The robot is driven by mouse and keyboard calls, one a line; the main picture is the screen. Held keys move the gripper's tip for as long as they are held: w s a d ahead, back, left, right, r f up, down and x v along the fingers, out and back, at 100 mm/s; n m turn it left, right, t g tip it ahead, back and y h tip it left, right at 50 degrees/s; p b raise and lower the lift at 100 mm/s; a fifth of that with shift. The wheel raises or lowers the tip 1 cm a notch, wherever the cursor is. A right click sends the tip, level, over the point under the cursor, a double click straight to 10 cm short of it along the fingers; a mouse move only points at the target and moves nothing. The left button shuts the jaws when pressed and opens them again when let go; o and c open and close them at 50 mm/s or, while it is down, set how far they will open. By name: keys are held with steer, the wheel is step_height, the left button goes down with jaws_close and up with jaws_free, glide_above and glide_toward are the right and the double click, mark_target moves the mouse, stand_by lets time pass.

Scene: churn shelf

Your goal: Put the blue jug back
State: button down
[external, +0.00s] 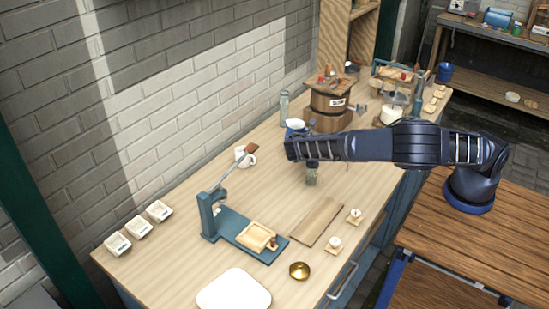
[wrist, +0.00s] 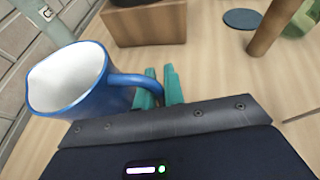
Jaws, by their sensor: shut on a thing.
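The blue jug (wrist: 85,88) has a white inside and a blue outer wall and handle. In the wrist view it is at the left, open top toward the camera. My gripper (wrist: 160,92) has teal fingers shut on its handle. In the external view a small part of the jug (external: 295,124) shows above the end of my dark arm. My arm hides the rest of the jug and most of the gripper there. I cannot tell how high the jug is above the table.
A dark round coaster (wrist: 242,19) lies beyond, near a wooden leg (wrist: 270,28).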

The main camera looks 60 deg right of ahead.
steer(key=shift+f, duration=0.15)
steer(key=c, duration=1.9)
jaws_free()
steer(key=shift+f, duration=0.1)
steer(key=shift+c, duration=0.2)
steer(key=o, duration=0.4)
steer(key=shift+o, duration=0.2)
